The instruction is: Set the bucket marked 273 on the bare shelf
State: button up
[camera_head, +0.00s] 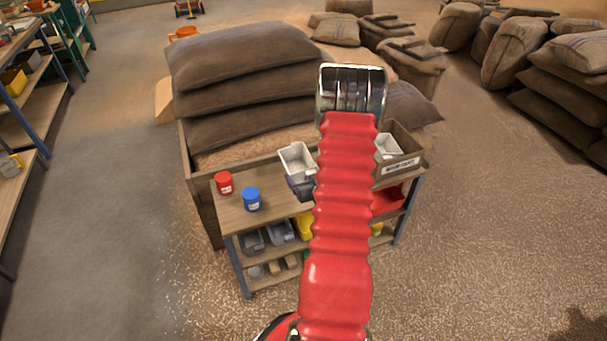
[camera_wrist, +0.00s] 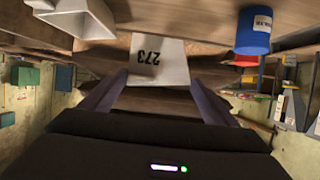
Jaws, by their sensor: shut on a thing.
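The pale grey bucket marked 273 (camera_wrist: 158,58) is between the two dark fingers of my gripper (camera_wrist: 158,80) in the wrist view, its number upside down. My gripper is shut on it. In the head view, a pale bucket (camera_head: 298,160) with a dark finger-like part beneath it shows beside my red arm; it appears to be this bucket. My arm hides most of the gripper there. At the left edge, a rack has a bare-looking wooden shelf (camera_head: 22,128); I cannot tell whether it is the bare shelf meant.
A wooden bench (camera_head: 238,212) holds a red tub (camera_head: 224,183) and a blue tub (camera_head: 251,199). Another pale bucket (camera_head: 388,146) is at its right, near a labelled wooden box (camera_head: 403,165). Filled sacks (camera_head: 245,90) are stacked behind. The floor on the left (camera_head: 120,150) is clear.

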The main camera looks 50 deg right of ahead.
jog(key=s+a, duration=0.3)
jog(key=s, duration=0.2)
jog(key=shift+s+a, duration=0.3)
dwell(0.5)
jog(key=w+a+r+n+t+y, duration=0.1)
jog(key=w+a+r+n+y, duration=0.1)
jog(key=w+a+r, duration=0.55)
jog(key=w+a+r+n+t+y, duration=0.1)
jog(key=w+a+r, duration=0.2)
jog(key=w+a, duration=0.85)
jog(key=w+a+r+n+y, duration=0.1)
jog(key=w+a+r, duration=0.1)
jog(key=a, duration=0.6)
jog(key=w+a+r+n+y, duration=0.1)
jog(key=a+r, duration=0.3)
jog(key=a, duration=0.5)
jog(key=w+a+r+n+y, duration=0.1)
jog(key=w+a+r+y, duration=0.1)
jog(key=a, duration=0.6)
jog(key=shift+w+a+r+n, duration=0.25)
jog(key=shift+w+r+n, duration=0.1)
jog(key=shift+r, duration=0.35)
jog(key=shift+a, duration=0.1)
